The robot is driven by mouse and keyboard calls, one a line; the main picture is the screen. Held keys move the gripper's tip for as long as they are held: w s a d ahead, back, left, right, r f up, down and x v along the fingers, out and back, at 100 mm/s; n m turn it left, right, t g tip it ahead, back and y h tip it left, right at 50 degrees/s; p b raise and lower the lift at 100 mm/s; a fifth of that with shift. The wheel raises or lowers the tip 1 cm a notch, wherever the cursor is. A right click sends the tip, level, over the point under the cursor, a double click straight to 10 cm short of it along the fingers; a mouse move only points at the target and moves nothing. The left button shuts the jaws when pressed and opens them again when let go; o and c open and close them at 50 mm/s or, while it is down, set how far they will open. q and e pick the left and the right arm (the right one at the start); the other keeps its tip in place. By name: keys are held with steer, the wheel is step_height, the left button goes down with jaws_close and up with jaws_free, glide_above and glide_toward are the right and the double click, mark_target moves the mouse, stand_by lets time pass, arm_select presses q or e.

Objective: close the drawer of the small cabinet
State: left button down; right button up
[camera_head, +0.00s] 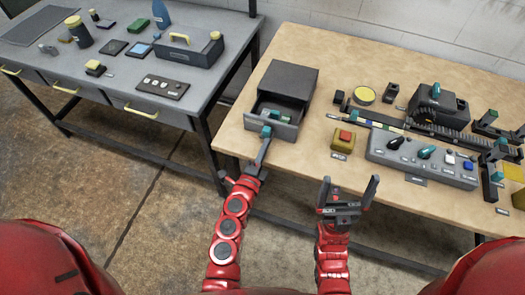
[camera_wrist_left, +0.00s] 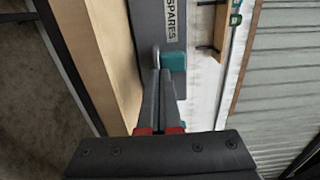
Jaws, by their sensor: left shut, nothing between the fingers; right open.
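The small dark grey cabinet (camera_head: 290,76) stands near the left end of the wooden table. Its drawer (camera_head: 287,131) is pulled out toward me, with small items inside. In the left wrist view the drawer front (camera_wrist_left: 155,15) carries a "SPARES" label. My left gripper (camera_head: 266,134) is shut and empty, its tips at the drawer front beside a teal piece (camera_wrist_left: 173,61). They look very close to the front; I cannot tell whether they touch it. My right gripper (camera_head: 350,182) is open and empty, in front of the table edge.
A yellow box with a red button (camera_head: 343,139) and a grey control panel (camera_head: 421,158) sit right of the drawer. A grey workbench (camera_head: 120,60) with tools stands at the left, past a floor gap. Bare wood (camera_head: 240,128) shows left of the cabinet.

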mark_target(269, 137)
arm_select(q)
steer(key=x, duration=0.3)
steer(key=shift+d+r, duration=0.1)
steer(key=shift+w, duration=0.5)
steer(key=shift+s, duration=0.1)
